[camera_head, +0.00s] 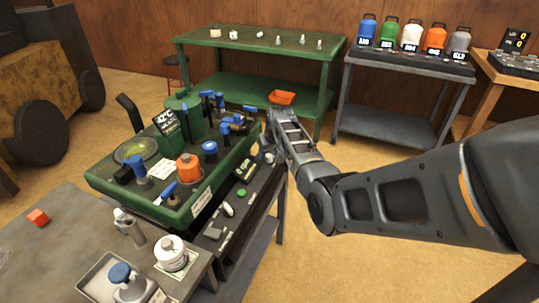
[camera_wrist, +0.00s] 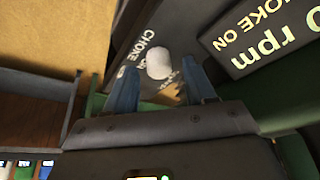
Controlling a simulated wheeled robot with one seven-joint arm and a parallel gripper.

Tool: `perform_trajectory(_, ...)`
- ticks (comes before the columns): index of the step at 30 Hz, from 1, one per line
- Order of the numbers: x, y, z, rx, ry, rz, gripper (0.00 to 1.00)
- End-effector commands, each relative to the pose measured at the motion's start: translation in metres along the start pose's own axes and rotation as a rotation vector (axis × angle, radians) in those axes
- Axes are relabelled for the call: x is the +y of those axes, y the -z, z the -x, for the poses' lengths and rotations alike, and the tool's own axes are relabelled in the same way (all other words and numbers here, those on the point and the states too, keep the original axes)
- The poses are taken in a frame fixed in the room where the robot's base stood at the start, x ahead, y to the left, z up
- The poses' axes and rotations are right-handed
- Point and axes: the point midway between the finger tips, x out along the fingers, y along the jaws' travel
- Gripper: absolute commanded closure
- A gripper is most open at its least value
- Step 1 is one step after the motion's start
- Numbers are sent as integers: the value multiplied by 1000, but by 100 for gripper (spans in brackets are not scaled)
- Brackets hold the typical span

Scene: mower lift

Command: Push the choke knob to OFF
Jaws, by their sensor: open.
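The choke knob (camera_wrist: 159,63) is a pale rounded knob on a dark panel (camera_wrist: 140,28) lettered CHOKE ON in the wrist view. A second marking beside the knob is partly covered and too blurred to read. My gripper (camera_wrist: 160,72) is open, with one blue-grey finger on each side of the knob in the picture. I cannot tell whether either finger touches it. In the head view my arm reaches to the right side of the green machine (camera_head: 105,185), and the fingers are hard to make out.
A dark bench (camera_head: 262,205) with small parts stands below the machine's right side. A green shelf table (camera_head: 255,45) is behind it, and a grey stand (camera_head: 400,67) holds several coloured canisters. A grey table (camera_head: 60,240) with bottles lies front left. Floor at centre right is clear.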

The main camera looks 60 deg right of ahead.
Motion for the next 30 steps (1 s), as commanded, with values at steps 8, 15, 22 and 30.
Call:
perform_trajectory(8,0,0,-7,0,0,0,45)
perform_trajectory(15,0,0,-7,0,0,0,54)
perform_trajectory(22,0,0,-7,0,0,0,76)
perform_trajectory(30,0,0,-7,0,0,0,100)
